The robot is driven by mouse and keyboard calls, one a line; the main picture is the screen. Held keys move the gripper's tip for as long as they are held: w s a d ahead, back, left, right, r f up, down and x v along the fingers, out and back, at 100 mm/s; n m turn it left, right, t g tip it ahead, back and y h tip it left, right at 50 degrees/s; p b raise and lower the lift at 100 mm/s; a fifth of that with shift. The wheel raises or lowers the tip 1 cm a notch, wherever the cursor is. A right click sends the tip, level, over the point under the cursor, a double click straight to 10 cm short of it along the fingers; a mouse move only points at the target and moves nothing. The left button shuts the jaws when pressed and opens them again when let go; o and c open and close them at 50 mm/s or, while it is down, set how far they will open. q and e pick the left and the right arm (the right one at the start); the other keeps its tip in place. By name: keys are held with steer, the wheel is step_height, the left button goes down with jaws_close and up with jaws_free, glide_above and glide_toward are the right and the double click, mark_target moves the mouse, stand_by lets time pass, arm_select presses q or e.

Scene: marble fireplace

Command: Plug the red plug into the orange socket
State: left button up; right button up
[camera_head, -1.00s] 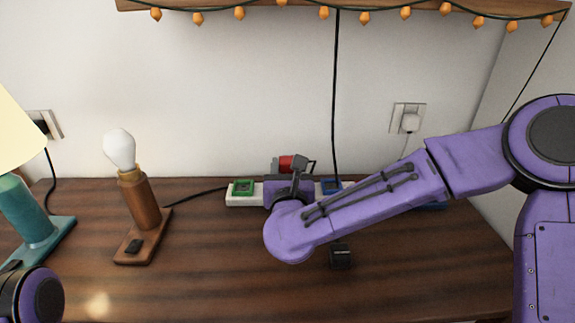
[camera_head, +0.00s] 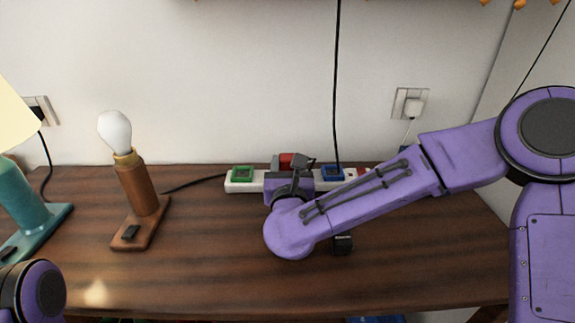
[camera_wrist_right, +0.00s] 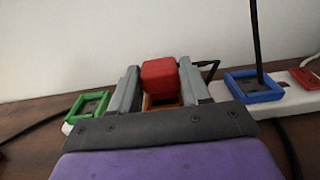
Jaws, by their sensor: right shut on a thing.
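The red plug (camera_wrist_right: 160,80) is between the fingers of my right gripper (camera_wrist_right: 160,83), which is shut on it. In the head view the plug (camera_head: 287,160) shows just above my right gripper (camera_head: 291,163), over the white power strip. The orange socket (camera_wrist_right: 162,102) shows just below the plug in the wrist view, partly hidden by the plug and the gripper. I cannot tell whether the plug touches the socket. In the head view my arm hides the orange socket. Part of my left arm shows at the lower left, but its gripper is out of view.
The white power strip (camera_head: 258,184) also carries a green socket (camera_head: 242,174) and a blue socket (camera_head: 333,174) with a black cord. A bulb lamp (camera_head: 137,187) and a teal lamp (camera_head: 25,215) stand left. A black block (camera_head: 342,244) sits near my right arm.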

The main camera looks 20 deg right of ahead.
steer(key=shift+s+b, duration=0.1)
steer(key=shift+b, duration=0.55)
stand_by(1.5)
steer(key=shift+f+b, duration=0.55)
steer(key=shift+b, duration=0.05)
steer(key=o, duration=1)
steer(key=shift+o, duration=0.2)
steer(key=v, duration=1)
steer(key=shift+s+a, duration=0.1)
steer(key=shift+s, duration=0.2)
